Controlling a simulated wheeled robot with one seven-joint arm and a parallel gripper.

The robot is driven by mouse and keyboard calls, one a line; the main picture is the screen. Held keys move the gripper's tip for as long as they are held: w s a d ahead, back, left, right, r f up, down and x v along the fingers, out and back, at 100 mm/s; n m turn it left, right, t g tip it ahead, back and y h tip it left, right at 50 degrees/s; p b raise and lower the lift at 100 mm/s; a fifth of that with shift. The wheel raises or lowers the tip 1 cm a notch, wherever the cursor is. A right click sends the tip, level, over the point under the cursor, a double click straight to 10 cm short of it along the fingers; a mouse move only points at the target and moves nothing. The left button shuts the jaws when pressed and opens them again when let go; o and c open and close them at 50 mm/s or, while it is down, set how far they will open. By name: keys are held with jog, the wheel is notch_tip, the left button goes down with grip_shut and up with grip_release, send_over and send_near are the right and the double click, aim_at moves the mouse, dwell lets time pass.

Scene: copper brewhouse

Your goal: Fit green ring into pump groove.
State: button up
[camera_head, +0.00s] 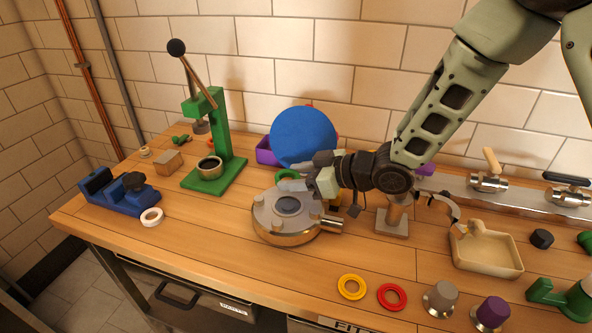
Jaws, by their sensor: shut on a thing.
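The pump (268,226) is a round metal housing with bolts on its top, a dark round opening in the middle and a short outlet at the right. It sits on the wooden bench. My gripper (290,183) reaches in from the right, just above the pump's far side, and is shut on the green ring (286,173). Only part of the green ring shows by the fingers; the rest is hidden. I cannot tell whether the ring touches the pump, and the groove is not clear from here.
A blue disc (304,136) stands behind my gripper. A green hand press (215,140) and a blue clamp (122,190) are at left. Yellow (351,287) and red (392,297) rings lie in front. A beige tray (487,256) is at right. The bench's front left is mostly clear.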

aim_at(296, 209)
jog(key=shift+f, duration=0.1)
dwell(0.3)
jog(key=shift+f+b, duration=2.2)
jog(key=shift+f, duration=0.55)
jog(key=shift+f+b, duration=0.5)
jog(key=shift+f, duration=0.2)
jog(key=shift+r+p, duration=0.35)
jog(key=shift+r, duration=0.1)
jog(key=shift+f+b, duration=0.4)
jog(key=shift+f, duration=0.1)
dwell(0.7)
jog(key=shift+r+p, duration=0.35)
jog(key=shift+r, duration=0.1)
jog(key=shift+f+b, duration=0.5)
jog(key=shift+f, duration=0.1)
dwell(1.0)
jog(key=shift+r+p, duration=0.5)
jog(key=shift+r, duration=0.05)
